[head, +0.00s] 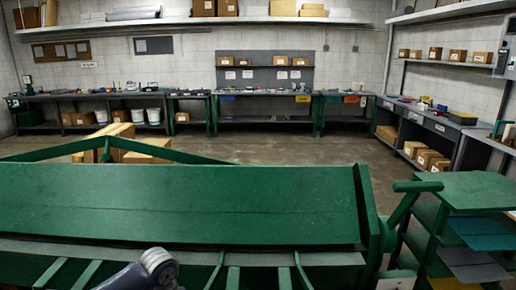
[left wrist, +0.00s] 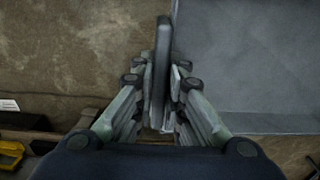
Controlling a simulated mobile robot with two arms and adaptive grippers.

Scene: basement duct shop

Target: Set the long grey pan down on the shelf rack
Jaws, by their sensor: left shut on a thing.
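In the left wrist view my left gripper (left wrist: 163,85) is shut on an upright thin grey edge, which appears to be the edge of the long grey pan (left wrist: 245,60). The pan's broad grey face spreads to the right of the fingers, and it runs out of the picture at the top and right. The pan is not seen in the head view, where only a link of my arm shows at the bottom. A green rack (head: 478,192) with several shelves stands at the right in the head view; I cannot tell if it is the shelf rack. My right gripper is not in view.
A large green sheet-metal machine (head: 180,200) fills the front of the head view. Cardboard boxes (head: 118,130) stand behind it. Workbenches (head: 265,95) line the back wall, and a bench (head: 425,125) runs along the right. The floor (head: 270,150) between is open.

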